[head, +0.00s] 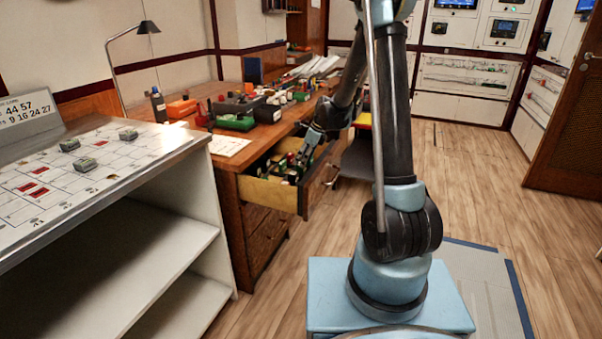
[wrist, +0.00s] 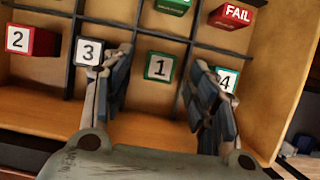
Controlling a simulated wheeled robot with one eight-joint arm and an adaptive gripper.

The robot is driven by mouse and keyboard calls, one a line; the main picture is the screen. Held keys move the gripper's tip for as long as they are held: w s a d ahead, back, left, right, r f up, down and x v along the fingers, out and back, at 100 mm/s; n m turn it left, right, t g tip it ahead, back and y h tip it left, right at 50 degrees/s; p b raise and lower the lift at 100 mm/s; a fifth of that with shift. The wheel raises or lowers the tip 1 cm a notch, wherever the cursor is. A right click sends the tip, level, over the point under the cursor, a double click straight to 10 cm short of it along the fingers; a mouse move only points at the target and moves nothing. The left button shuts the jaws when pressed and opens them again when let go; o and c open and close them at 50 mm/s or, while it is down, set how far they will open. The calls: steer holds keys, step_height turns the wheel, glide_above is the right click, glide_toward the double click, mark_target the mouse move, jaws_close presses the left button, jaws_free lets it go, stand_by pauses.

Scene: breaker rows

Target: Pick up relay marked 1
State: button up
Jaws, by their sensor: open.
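In the wrist view, the relay marked 1 (wrist: 160,67) is a green block with a white label and a black "1". It sits in a drawer compartment between and beyond my open fingers. My gripper (wrist: 165,85) is open, with nothing between its fingertips. Its left finger overlaps the edge of the black block marked 3 (wrist: 89,50). In the head view my gripper (head: 308,150) reaches down into the open drawer (head: 268,192); the marked blocks cannot be told apart there.
In the wrist view, a red block marked 2 (wrist: 32,40) lies left and a red FAIL block (wrist: 232,14) sits in the back row. Dark dividers separate the compartments. The desk (head: 228,160) above the drawer is cluttered. A panel table (head: 120,165) stands left.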

mark_target(301, 170)
steer(key=shift+x, duration=2.1)
steer(key=shift+d, duration=0.15)
steer(key=c, duration=1.2)
